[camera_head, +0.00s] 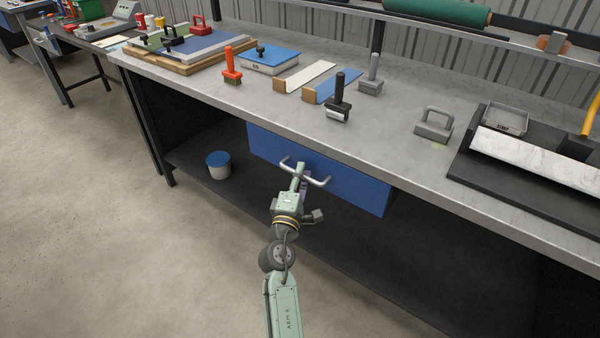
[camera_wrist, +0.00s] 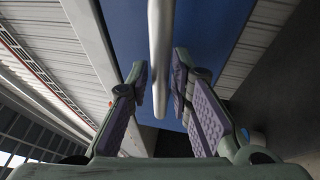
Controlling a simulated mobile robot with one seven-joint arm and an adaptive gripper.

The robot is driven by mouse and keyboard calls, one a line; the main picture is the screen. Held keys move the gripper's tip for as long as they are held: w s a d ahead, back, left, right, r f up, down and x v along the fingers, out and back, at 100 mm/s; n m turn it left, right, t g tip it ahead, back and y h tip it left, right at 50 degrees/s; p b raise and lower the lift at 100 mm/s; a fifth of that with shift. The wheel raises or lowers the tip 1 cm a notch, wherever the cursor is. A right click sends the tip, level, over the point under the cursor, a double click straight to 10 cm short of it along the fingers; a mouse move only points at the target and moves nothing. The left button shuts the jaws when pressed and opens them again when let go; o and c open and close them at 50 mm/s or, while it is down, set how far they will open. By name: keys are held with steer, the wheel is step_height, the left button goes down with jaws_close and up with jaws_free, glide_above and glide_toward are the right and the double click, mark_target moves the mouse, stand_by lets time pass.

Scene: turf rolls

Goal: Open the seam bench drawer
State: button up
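The seam bench drawer (camera_head: 352,190) has a blue front under the bench top and appears shut. Its silver bar handle (camera_head: 320,182) stands out from the front, and my gripper hides its middle part. My gripper (camera_head: 300,170) is at the middle of the handle. In the wrist view, the handle (camera_wrist: 160,50) runs between the two fingers of my gripper (camera_wrist: 160,88), with the blue drawer front (camera_wrist: 205,35) behind. The fingers are apart, one on each side of the bar, with narrow gaps showing beside it.
The bench top (camera_head: 400,165) overhangs the drawer and holds several tools, including a black-handled roller (camera_head: 338,100) and a grey handled block (camera_head: 434,124). A blue-lidded tub (camera_head: 218,165) stands on the lower shelf, left of the drawer. The floor in front is clear.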

steer(key=shift+c, duration=0.4)
jaws_close()
stand_by(0.4)
